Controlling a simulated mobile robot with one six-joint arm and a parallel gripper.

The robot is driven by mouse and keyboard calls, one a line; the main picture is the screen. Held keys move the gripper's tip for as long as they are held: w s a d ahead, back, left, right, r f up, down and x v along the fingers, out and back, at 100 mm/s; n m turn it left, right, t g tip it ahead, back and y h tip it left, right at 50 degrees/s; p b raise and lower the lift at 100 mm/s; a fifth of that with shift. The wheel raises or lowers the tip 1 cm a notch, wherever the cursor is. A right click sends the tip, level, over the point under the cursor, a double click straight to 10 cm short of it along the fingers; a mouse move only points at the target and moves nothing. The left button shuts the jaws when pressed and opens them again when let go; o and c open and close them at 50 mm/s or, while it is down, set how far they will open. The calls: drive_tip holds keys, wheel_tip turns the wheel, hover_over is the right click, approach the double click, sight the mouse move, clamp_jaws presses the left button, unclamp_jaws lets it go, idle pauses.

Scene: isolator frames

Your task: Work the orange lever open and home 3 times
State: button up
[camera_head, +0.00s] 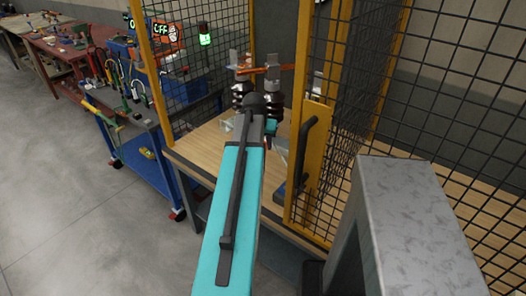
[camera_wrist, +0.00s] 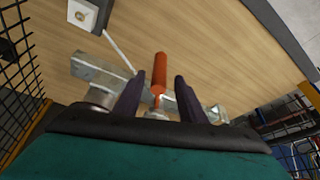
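The orange lever (camera_wrist: 160,72) shows in the wrist view as a short round handle on a metal isolator frame (camera_wrist: 100,72). My gripper (camera_wrist: 163,88) is open, with one dark finger on each side of the lever. Gaps show between the lever and both fingers, so they do not appear to press on it. In the head view an orange bar (camera_head: 266,69) lies roughly level across the isolator, above dark ribbed insulators (camera_head: 241,92).
A yellow-framed mesh cage (camera_head: 309,90) surrounds the wooden bench (camera_head: 205,150), its door with a black handle (camera_head: 303,150) close right of my arm. A lit panel reads OFF (camera_head: 166,30), beside a green lamp (camera_head: 204,34). A blue cart (camera_head: 140,160) with tools stands left.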

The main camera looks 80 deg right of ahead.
drive_tip(key=shift+p+x, duration=0.4)
drive_tip(key=shift+x, duration=2.65)
clamp_jaws()
drive_tip(key=shift+s+a, duration=0.1)
drive_tip(key=shift+a, duration=0.1)
drive_tip(key=shift+d, duration=0.15)
